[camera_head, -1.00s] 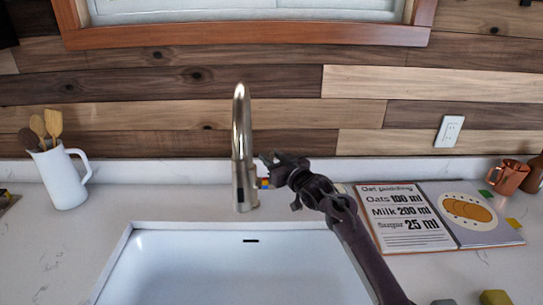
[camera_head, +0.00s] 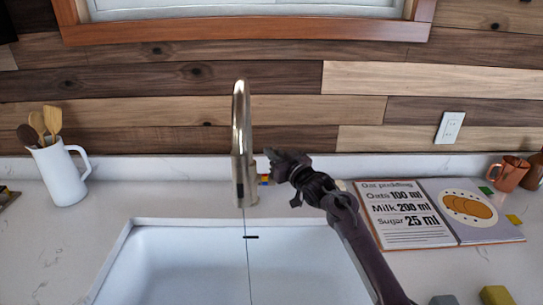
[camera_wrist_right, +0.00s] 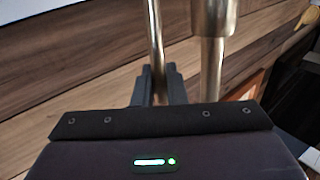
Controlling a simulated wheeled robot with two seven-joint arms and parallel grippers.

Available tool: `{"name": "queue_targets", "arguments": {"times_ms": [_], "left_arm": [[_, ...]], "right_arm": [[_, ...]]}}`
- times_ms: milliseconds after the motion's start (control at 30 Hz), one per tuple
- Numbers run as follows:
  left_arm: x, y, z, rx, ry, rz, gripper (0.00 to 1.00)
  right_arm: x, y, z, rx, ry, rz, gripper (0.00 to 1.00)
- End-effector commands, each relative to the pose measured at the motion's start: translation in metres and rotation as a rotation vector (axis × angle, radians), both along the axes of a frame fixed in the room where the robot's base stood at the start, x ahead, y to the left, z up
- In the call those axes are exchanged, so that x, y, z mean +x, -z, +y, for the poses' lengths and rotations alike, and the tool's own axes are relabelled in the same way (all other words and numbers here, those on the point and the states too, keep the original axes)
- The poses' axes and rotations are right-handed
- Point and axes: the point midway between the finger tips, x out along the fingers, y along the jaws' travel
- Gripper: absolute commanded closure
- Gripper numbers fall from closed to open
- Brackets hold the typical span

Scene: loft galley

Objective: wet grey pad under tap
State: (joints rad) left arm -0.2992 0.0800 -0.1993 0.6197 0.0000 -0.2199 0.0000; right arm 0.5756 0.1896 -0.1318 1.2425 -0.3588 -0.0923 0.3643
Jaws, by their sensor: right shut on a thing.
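The chrome tap (camera_head: 241,140) stands behind the sink (camera_head: 200,262). A thin stream of water (camera_head: 247,270) runs from its spout into the basin. My right gripper (camera_head: 273,163) is beside the tap on its right. In the right wrist view, my gripper (camera_wrist_right: 157,86) is shut on the thin metal tap lever (camera_wrist_right: 156,40), with the thicker tap body (camera_wrist_right: 214,70) just to the right. A grey block, likely the grey pad (camera_head: 443,300), lies on the counter at the bottom edge, partly cut off. My left gripper is not in view.
A yellow block (camera_head: 494,295) lies right of the grey one. An open recipe book (camera_head: 405,232) and a copper mug (camera_head: 509,174) are on the right counter. A white jug with wooden utensils (camera_head: 60,172) stands at left. The sink basin looks empty.

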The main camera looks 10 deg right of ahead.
Motion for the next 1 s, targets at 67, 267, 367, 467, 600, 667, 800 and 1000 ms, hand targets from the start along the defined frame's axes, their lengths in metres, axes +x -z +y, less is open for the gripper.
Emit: {"name": "queue_targets", "arguments": {"times_ms": [67,267,367,467,600,667,800,1000], "left_arm": [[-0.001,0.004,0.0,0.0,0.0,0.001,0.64],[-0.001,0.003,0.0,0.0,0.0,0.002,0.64],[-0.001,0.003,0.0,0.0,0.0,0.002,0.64],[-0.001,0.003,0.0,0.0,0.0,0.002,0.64],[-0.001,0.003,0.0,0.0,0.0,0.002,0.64],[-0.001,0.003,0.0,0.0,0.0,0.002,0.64],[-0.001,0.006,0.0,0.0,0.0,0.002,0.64],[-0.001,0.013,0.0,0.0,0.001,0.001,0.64]], "right_arm": [[0.0,0.0,-0.003,0.03,0.0,-0.009,1.0],[0.0,-0.001,-0.003,0.027,0.0,-0.008,0.87],[0.0,-0.001,-0.003,0.027,0.0,-0.008,0.74],[0.0,-0.001,-0.003,0.026,0.0,-0.008,0.7],[0.0,0.0,-0.003,0.025,0.0,-0.007,0.7],[-0.001,0.0,-0.003,0.025,0.0,-0.007,0.7],[-0.008,0.002,-0.006,0.026,0.0,-0.006,0.7],[-0.035,0.005,-0.017,0.025,0.0,-0.007,0.7]]}}
